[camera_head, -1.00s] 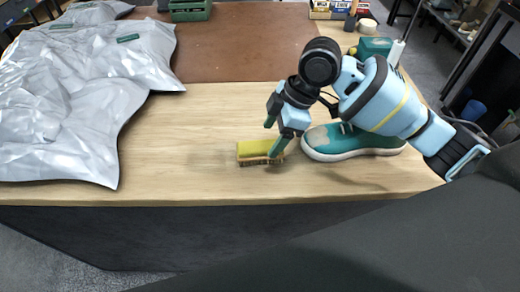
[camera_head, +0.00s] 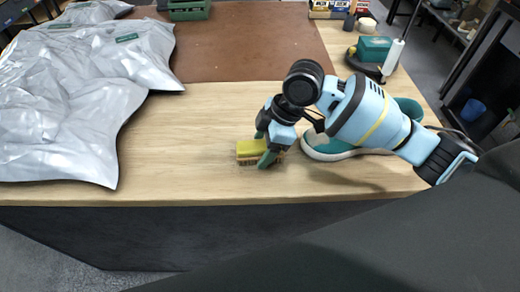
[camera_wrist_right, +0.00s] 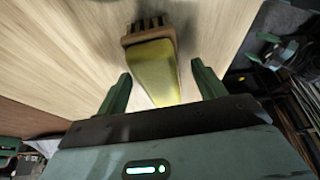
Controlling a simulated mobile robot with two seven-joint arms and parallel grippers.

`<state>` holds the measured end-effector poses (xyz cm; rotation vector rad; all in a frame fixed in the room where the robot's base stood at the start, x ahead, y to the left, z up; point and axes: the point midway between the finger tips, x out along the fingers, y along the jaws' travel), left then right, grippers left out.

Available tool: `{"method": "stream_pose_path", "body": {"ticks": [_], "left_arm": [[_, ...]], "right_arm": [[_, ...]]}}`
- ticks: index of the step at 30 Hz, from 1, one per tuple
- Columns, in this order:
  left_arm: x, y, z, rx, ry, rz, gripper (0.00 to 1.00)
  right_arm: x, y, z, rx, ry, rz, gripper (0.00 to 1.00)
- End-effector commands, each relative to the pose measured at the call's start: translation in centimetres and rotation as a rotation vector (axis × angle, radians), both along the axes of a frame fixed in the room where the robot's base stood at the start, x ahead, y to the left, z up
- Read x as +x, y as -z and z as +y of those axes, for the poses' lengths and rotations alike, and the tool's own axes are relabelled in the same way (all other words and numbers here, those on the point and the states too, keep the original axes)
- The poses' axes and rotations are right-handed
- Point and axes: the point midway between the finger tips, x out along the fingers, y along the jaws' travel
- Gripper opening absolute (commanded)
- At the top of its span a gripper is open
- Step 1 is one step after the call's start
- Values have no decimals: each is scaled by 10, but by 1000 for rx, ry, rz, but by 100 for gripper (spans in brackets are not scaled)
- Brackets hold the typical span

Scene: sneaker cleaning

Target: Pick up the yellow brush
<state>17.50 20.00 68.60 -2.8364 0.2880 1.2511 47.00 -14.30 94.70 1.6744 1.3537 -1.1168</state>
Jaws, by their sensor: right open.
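The yellow brush (camera_head: 250,149) lies on the wooden table near its front edge, bristles toward the front. My right gripper (camera_head: 264,147) is open at the brush's right part, with one finger on the far side and one on the near side in the head view. In the right wrist view the brush (camera_wrist_right: 155,70) sits between the open green fingers of the gripper (camera_wrist_right: 160,90), with gaps on both sides. Part of the brush is hidden by the gripper in the head view. My left gripper is not in view.
A teal sneaker (camera_head: 322,148) stands just right of the brush, partly behind my right arm. Silvery plastic packages (camera_head: 60,110) cover the left of the table. A brown mat (camera_head: 240,45) lies behind. A teal box (camera_head: 374,49) stands at the back right.

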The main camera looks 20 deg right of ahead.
Motion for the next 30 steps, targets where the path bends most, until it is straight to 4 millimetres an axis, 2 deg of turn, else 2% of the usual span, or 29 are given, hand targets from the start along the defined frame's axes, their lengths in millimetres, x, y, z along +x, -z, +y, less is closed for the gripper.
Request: {"method": "stream_pose_path", "body": {"ticks": [23,30], "left_arm": [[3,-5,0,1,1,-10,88],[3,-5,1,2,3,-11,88]], "right_arm": [[0,5,0,0,0,1,69],[0,5,0,0,0,1,39]]}}
